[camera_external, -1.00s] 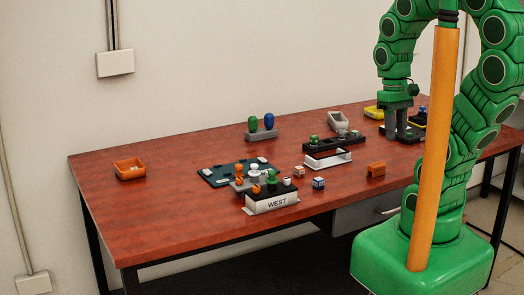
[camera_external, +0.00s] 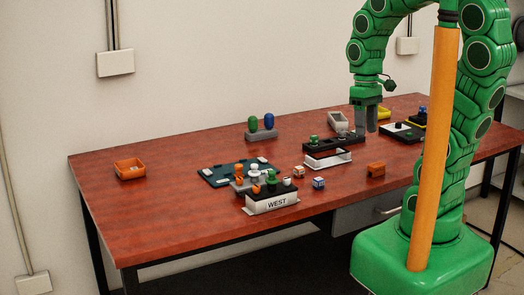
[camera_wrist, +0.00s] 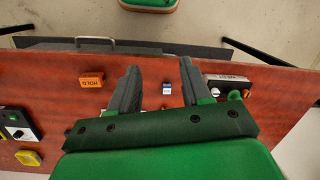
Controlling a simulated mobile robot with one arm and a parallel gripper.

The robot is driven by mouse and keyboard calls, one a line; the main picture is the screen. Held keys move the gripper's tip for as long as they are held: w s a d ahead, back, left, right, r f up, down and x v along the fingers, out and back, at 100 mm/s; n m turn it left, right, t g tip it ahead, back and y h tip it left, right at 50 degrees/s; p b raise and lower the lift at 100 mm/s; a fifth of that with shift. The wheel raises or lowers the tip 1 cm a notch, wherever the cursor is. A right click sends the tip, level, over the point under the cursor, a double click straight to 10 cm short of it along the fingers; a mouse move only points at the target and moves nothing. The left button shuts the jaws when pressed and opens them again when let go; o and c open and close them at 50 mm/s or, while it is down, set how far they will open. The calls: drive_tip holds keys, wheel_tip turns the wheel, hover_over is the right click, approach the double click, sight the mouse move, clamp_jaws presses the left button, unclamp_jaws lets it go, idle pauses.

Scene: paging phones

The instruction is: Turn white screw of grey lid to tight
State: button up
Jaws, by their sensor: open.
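How tight the white screw is cannot be made out. My gripper (camera_external: 366,129) is open and empty, pointing down above the table, right of the black rack and well to the right of the lid. In the wrist view its two fingers (camera_wrist: 160,66) are spread apart with nothing between the tips. The grey lid is not clearly visible there.
An orange tray (camera_external: 130,168) sits far left. The left table is mostly clear.

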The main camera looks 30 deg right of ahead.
drive_tip(key=w+a+f+n, duration=0.3)
drive_tip(key=w+a, duration=0.2)
drive_tip(key=w, duration=0.2)
drive_tip(key=w+a+f+n+t, duration=0.1)
drive_tip(key=w+a+f+n, duration=0.2)
drive_tip(key=w+a, duration=0.3)
drive_tip(key=w+a+f+n, duration=0.3)
drive_tip(key=w+a+n, duration=0.2)
drive_tip(key=w, duration=0.3)
drive_tip(key=shift+w+a+f+t, duration=0.2)
drive_tip(key=shift+w+a+t, duration=0.15)
drive_tip(key=shift+a, duration=0.4)
drive_tip(key=shift+w+f+n, duration=0.15)
drive_tip(key=shift+f+n, duration=0.05)
drive_tip(key=shift+n, duration=0.1)
drive_tip(key=shift+f, duration=3.75)
drive_tip(key=shift+c, duration=0.5)
clamp_jaws()
